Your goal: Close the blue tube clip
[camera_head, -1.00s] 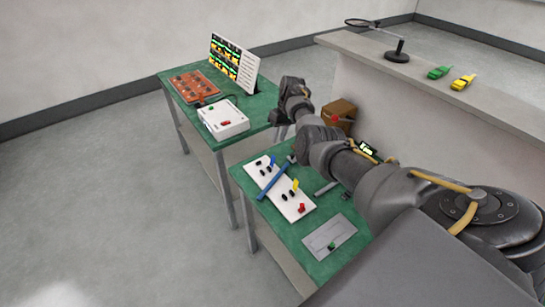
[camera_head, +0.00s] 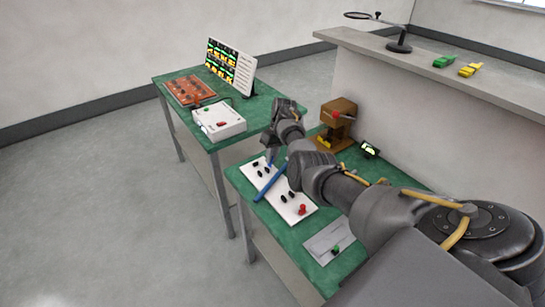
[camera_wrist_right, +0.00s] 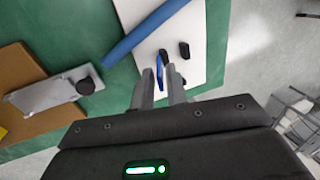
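The white board (camera_head: 298,213) lies on the near green table, with a blue tube (camera_head: 268,189) across it. The blue clip (camera_head: 270,162) is a small blue piece at the board's far end, partly hidden by my gripper. In the right wrist view, the blue clip (camera_wrist_right: 160,72) stands up between my finger tips, next to black pegs (camera_wrist_right: 184,50) and near the blue tube (camera_wrist_right: 145,32). My right gripper (camera_head: 269,146) points down over that end. Its fingers are apart, one on each side of the clip; contact is unclear. My left gripper is out of view.
A red knob (camera_head: 301,210) and a grey plate (camera_head: 330,242) are at the near end. A brown device (camera_head: 337,122) and small display (camera_head: 370,149) stand behind my right arm.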

